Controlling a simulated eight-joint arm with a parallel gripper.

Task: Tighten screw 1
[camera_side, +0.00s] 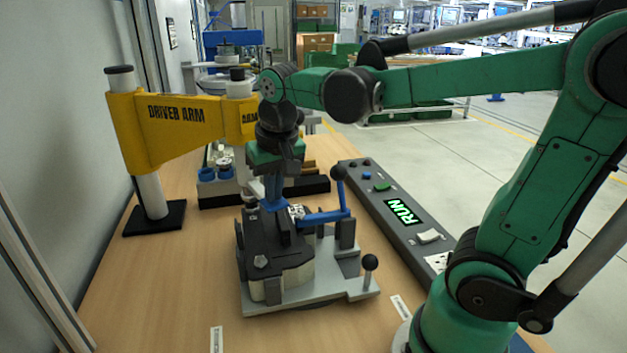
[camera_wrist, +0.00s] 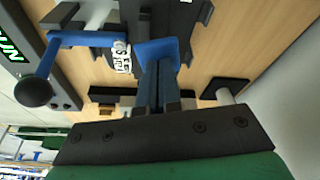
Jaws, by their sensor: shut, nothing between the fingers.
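My gripper (camera_side: 274,202) is shut and empty. Its blue fingers point down just above the back of the fixture, and in the wrist view (camera_wrist: 158,80) they are together. The grey fixture plate (camera_side: 310,298) carries a dark block (camera_side: 285,258) with a hex-shaped light spot on its front. A blue clamp lever (camera_side: 325,216) with a black ball knob (camera_side: 338,173) stands right of my fingers; it also shows in the wrist view (camera_wrist: 80,40). The yellow driver arm (camera_side: 180,125) stands behind at left, on a post. I cannot make out screw 1.
A dark control panel (camera_side: 385,200) with a lit RUN display (camera_side: 404,211) lies right of the fixture. A black-knobbed handle (camera_side: 370,270) rises at the plate's front right. Racks with blue parts (camera_side: 215,175) stand behind. The wooden table (camera_side: 185,275) is clear at left.

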